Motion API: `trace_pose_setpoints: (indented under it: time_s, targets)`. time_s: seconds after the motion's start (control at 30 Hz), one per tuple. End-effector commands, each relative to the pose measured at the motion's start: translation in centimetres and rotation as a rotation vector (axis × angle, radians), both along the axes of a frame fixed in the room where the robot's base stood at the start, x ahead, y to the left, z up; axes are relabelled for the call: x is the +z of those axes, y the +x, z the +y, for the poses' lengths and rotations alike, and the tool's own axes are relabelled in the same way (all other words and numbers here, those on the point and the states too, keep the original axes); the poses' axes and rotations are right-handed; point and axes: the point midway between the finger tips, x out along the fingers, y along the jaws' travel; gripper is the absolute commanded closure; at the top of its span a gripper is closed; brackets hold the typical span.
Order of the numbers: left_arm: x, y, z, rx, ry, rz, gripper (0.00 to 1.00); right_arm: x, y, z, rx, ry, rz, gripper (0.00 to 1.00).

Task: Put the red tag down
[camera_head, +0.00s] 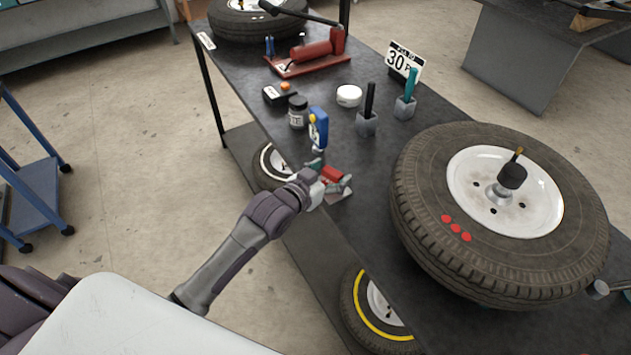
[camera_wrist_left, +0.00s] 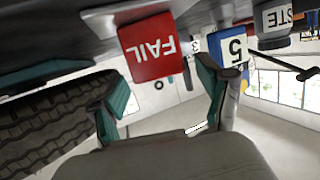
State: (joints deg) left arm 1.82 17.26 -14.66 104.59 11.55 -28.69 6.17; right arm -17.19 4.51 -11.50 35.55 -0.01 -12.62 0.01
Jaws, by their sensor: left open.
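The red tag, with FAIL on its face, shows in the left wrist view (camera_wrist_left: 152,47), where the picture is upside down. In the head view the red tag (camera_head: 332,174) is at the bench's near edge, with a grey plate beside it. It seems to rest on the bench. My left gripper (camera_head: 330,172) is open around the tag in the head view. In the left wrist view the teal fingertips of my left gripper (camera_wrist_left: 160,78) are on either side of it, with gaps visible. I cannot tell whether the tag lies fully between them. My right gripper is not in view.
A blue tag or tool (camera_head: 318,130) stands just behind the red tag; a dark jar (camera_head: 298,112) is beyond. A large tyre with a white wheel (camera_head: 480,190) lies to the right on the dark bench (camera_head: 365,215). Bare bench lies between the tag and tyre.

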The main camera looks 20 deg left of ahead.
Motion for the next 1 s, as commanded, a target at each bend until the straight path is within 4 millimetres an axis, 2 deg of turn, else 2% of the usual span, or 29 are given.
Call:
trace_pose_setpoints:
  time_s: [0.3, 0.5, 0.63, 0.87, 0.93, 1.0]
  targets:
    - [1.9, -6.4, 1.8, 0.0, 0.001, 0.001, 0.23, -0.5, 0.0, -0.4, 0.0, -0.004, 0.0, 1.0]
    - [2.8, -9.1, 2.5, 0.001, 0.001, 0.001, 0.23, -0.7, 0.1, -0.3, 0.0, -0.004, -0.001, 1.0]
    - [3.1, -9.8, 2.7, 0.0, 0.001, 0.0, 0.23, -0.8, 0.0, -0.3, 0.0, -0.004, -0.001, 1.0]
    - [3.2, -9.9, 2.7, 0.001, 0.001, 0.001, 0.23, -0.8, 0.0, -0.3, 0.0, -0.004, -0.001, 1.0]
    - [2.3, -9.8, 2.9, 0.006, 0.004, 0.014, 0.23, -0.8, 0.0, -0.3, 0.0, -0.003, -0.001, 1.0]
    - [-0.1, -9.6, 3.5, 0.025, 0.012, 0.051, 0.23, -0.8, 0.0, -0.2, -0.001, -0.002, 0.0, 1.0]
